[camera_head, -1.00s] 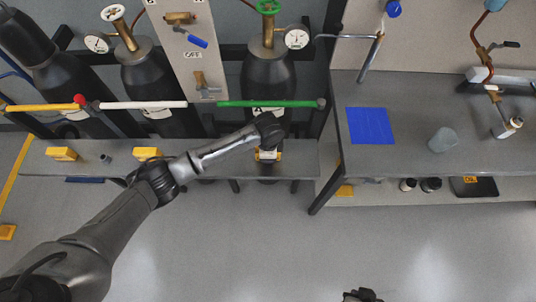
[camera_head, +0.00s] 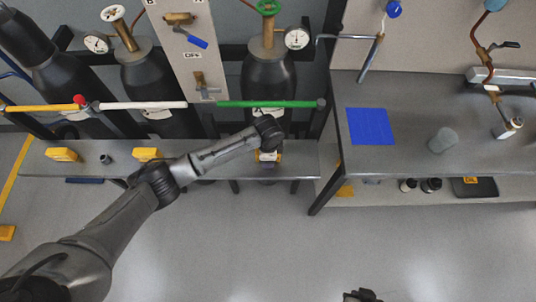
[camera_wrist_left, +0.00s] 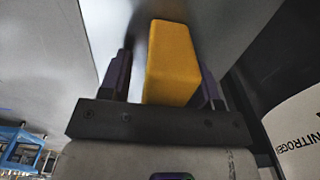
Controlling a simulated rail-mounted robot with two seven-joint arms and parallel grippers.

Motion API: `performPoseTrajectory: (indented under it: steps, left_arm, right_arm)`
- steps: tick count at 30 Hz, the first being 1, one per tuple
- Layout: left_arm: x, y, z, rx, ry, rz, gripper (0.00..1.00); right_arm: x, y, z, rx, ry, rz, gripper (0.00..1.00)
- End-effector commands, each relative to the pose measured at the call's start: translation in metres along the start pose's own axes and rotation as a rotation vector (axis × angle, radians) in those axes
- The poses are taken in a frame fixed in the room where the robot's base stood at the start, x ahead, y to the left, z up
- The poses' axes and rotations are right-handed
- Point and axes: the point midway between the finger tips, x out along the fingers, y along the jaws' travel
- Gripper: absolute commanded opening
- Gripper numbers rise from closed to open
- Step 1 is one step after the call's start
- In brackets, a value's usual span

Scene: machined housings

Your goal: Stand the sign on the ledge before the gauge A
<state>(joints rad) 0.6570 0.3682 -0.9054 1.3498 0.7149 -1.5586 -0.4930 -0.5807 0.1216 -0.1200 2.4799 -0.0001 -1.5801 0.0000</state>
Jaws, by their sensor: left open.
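The yellow sign (camera_wrist_left: 172,65) is a blocky piece seen between the fingers of my left gripper (camera_wrist_left: 165,80) in the left wrist view. A gap shows between it and the left finger; the right finger is close beside it. In the head view my left gripper (camera_head: 268,158) is over the grey ledge (camera_head: 215,158), below the cylinder with the green valve, and its wrist hides most of the sign. A round gauge (camera_head: 297,39) is beside that valve. Only the top of my right gripper (camera_head: 362,296) shows at the bottom edge; its fingers are unclear.
Two more yellow pieces (camera_head: 62,155) and (camera_head: 147,154) and a small dark cylinder (camera_head: 106,159) are on the ledge at the left. A green bar (camera_head: 268,104) crosses before the cylinder. The workbench (camera_head: 420,110) at the right holds a blue sheet (camera_head: 370,126) and a grey cup (camera_head: 442,140).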

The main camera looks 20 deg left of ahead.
Motion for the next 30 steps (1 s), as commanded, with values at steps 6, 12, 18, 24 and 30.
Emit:
performPoseTrajectory:
  steps: [6,12,18,24,30]
  left_arm:
    - [-0.026,-0.001,0.000,0.001,0.001,-0.003,0.57]
    - [-0.064,-0.001,0.000,0.000,0.002,-0.002,0.57]
    - [-0.097,-0.001,0.000,0.000,0.001,-0.002,0.57]
    - [-0.116,-0.001,0.000,-0.001,0.001,-0.001,0.57]
    - [-0.123,-0.001,0.000,0.000,0.001,-0.001,0.57]
  right_arm:
    - [-0.007,0.002,-0.002,-0.004,-0.001,0.003,0.00]
    - [-0.015,0.002,-0.005,-0.004,0.000,0.003,0.00]
    - [-0.021,0.001,-0.007,-0.001,0.000,0.000,0.00]
    - [-0.025,0.000,-0.008,0.004,0.001,-0.003,0.00]
    - [-0.025,-0.001,-0.009,0.006,0.002,-0.005,0.00]
